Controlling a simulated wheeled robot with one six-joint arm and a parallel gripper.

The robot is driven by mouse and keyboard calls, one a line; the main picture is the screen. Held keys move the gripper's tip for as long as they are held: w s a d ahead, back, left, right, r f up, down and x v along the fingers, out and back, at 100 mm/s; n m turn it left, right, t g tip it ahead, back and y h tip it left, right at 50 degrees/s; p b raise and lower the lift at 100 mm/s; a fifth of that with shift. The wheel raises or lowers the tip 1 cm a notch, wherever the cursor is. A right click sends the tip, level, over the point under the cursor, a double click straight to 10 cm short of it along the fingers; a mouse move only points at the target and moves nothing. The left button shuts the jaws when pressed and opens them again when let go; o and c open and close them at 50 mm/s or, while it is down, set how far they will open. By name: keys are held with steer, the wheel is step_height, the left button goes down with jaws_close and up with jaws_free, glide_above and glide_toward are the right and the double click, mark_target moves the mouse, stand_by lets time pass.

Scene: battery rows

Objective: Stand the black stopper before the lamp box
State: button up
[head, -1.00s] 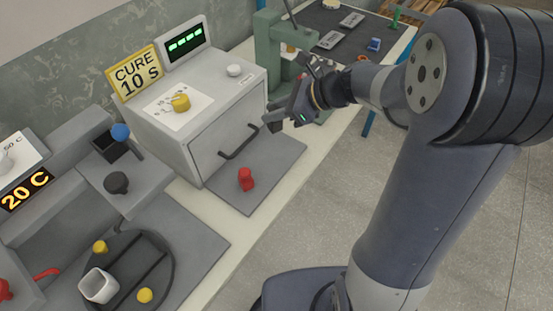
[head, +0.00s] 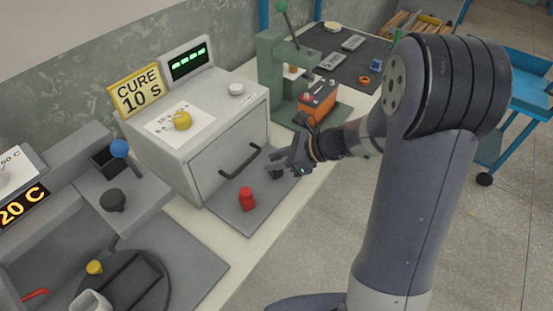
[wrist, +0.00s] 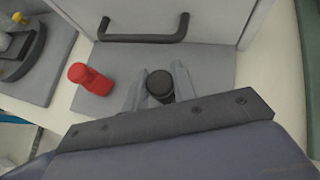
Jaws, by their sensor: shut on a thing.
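The lamp box (head: 200,135) is a grey cabinet with a dark door handle (head: 240,160), a yellow knob on top and a yellow "CURE 10 S" sign. A grey mat (head: 232,215) lies before its door. My gripper (head: 284,168) is over the right part of this mat. In the wrist view its two fingers close around the black stopper (wrist: 160,84), with its round top facing the camera. I cannot tell whether the stopper's foot touches the mat. A red stopper (head: 247,198) stands on the mat to the left; it also shows in the wrist view (wrist: 90,78).
A green press (head: 275,70) with an orange battery (head: 318,100) stands beyond the box. A dark mat with small parts (head: 345,52) lies farther back.

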steer(key=shift+f, duration=0.1)
steer(key=shift+f, duration=0.15)
steer(key=o, duration=1)
steer(key=shift+r, duration=0.35)
steer(key=p+v, duration=0.1)
steer(key=v, duration=1.1)
